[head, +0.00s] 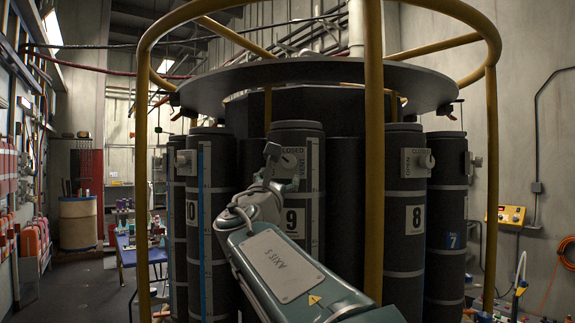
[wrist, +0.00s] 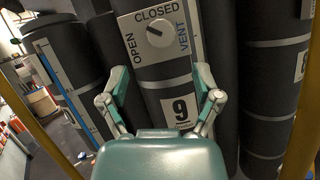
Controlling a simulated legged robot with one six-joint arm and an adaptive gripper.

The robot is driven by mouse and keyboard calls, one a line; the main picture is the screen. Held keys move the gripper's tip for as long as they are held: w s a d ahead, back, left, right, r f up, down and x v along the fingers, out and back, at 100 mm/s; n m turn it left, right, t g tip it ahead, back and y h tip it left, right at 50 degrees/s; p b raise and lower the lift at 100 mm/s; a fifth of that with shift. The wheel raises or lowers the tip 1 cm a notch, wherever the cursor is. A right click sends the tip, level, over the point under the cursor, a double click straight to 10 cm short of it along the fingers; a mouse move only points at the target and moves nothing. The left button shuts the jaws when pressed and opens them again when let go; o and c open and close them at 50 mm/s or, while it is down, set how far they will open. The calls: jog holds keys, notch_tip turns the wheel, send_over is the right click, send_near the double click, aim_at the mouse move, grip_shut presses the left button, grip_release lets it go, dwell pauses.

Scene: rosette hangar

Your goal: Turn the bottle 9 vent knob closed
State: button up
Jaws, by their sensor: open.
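Bottle 9 (head: 313,243) is a dark cylinder with grey bands and a white "9" label. In the wrist view, its pale vent plate (wrist: 185,18) reads OPEN at left, CLOSED at top and VENT at right. The round grey vent knob (wrist: 160,34) sits in the plate's middle, with a dark mark at its upper left; its exact setting is hard to tell. The knob shows small in the head view (head: 289,161). My gripper (wrist: 160,78) is open and empty, fingers apart below the knob in the picture. In the head view my gripper (head: 272,158) is beside the plate, partly covering it.
Bottle 10 (head: 208,255) stands at left, bottle 8 (head: 404,262) and bottle 7 (head: 447,220) at right. A yellow frame post (head: 374,150) rises just right of my arm. A dark round disc (head: 310,72) overhangs the bottles. A blue table (head: 140,254) stands at left.

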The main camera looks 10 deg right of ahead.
aim_at(287, 165)
jog(key=shift+x, duration=3.8)
grip_shut()
